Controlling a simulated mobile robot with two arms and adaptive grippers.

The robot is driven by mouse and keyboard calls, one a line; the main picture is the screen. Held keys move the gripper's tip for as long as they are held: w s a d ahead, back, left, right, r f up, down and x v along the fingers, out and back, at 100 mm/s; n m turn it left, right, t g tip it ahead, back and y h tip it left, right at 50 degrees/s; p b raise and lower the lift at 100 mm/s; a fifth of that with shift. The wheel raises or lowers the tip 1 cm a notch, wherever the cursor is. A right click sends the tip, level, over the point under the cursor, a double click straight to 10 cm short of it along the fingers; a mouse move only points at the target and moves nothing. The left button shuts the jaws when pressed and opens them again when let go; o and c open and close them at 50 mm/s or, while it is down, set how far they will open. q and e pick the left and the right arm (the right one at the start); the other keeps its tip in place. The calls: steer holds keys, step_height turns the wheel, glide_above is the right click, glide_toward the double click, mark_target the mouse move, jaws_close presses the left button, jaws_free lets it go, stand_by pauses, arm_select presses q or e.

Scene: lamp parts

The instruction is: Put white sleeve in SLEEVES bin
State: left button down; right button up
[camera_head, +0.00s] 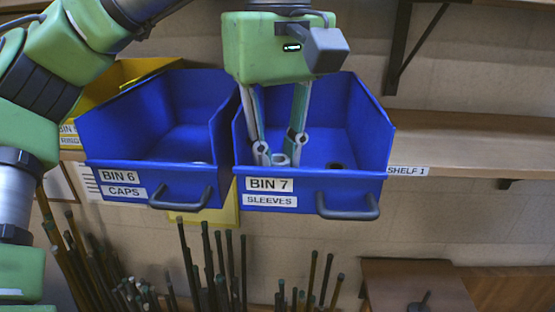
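My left gripper (280,152) points down into the blue SLEEVES bin, labelled BIN 7 (312,184). Its two fingers lean toward each other and are closed in on a small, pale, ring-like piece, which looks like the white sleeve (281,160). The piece sits between the fingertips, low behind the bin's front wall. Its lower part is hidden, so I cannot tell if it touches the bin floor. My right gripper is not in view.
A small dark round piece (335,165) lies in the SLEEVES bin, right of the gripper. The blue CAPS bin, BIN 6 (150,184), stands directly left. A yellow bin (125,72) is behind it. SHELF 1 (460,145) is bare at the right. Several thin rods (215,265) stand below.

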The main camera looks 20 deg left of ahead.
arm_select(q)
steer(key=c, duration=2.2)
jaws_free()
steer(key=shift+f, duration=0.1)
steer(key=shift+w, duration=0.1)
steer(key=shift+r, duration=6.2)
